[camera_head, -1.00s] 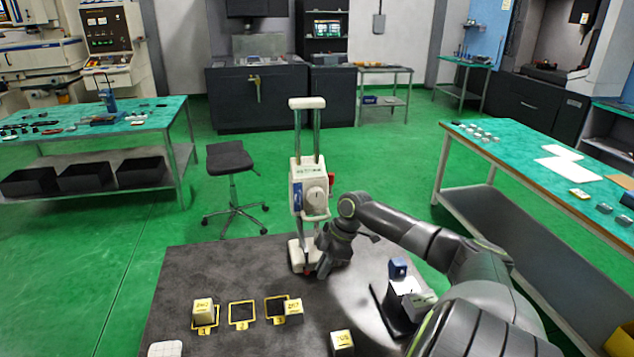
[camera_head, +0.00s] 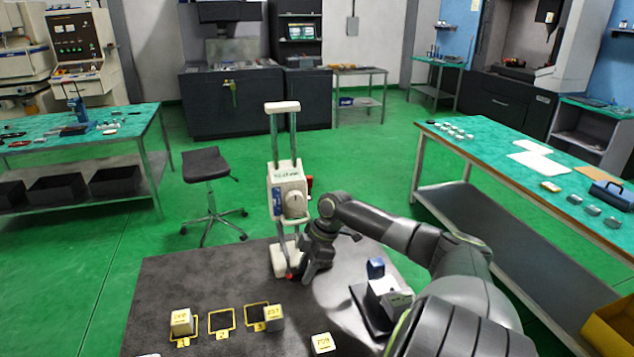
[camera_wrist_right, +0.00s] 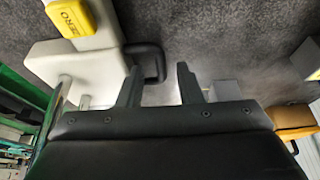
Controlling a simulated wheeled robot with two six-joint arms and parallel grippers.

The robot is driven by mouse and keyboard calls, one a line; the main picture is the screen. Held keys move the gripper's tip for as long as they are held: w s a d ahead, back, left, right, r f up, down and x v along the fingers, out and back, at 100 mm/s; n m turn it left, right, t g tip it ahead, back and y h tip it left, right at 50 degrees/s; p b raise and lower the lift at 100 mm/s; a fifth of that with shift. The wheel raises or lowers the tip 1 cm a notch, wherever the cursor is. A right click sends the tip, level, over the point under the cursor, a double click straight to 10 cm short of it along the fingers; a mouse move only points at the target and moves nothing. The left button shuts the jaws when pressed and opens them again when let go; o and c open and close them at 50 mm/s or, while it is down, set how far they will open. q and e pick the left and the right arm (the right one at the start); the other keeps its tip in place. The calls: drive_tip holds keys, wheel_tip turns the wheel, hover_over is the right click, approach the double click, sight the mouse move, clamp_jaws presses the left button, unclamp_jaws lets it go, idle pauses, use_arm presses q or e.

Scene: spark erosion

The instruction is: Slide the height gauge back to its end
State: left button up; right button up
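The height gauge (camera_head: 288,190) stands upright on the dark table in the head view, with two columns, a white head with a dial and a white base. My right gripper (camera_head: 305,275) is low, just right of the gauge's base. In the right wrist view, the fingers of my right gripper (camera_wrist_right: 158,85) are apart. The gauge's white base (camera_wrist_right: 75,62) with a yellow ZERO label is left of them. A black rounded part (camera_wrist_right: 146,62) lies near the left finger; whether they touch is unclear. My left gripper is not in view.
The dark table (camera_head: 165,285) carries yellow-outlined squares (camera_head: 221,322) and small labelled blocks (camera_head: 181,322), (camera_head: 274,318), (camera_head: 322,343). A dark stand with a blue-topped item (camera_head: 376,268) is right of my gripper. A stool (camera_head: 206,165) stands beyond the table.

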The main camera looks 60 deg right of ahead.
drive_tip(key=p+v, duration=0.2)
drive_tip(key=v, duration=1.4)
drive_tip(key=shift+s+d+r, duration=0.2)
drive_tip(key=shift+s+r, duration=0.05)
drive_tip(key=shift+r, duration=0.1)
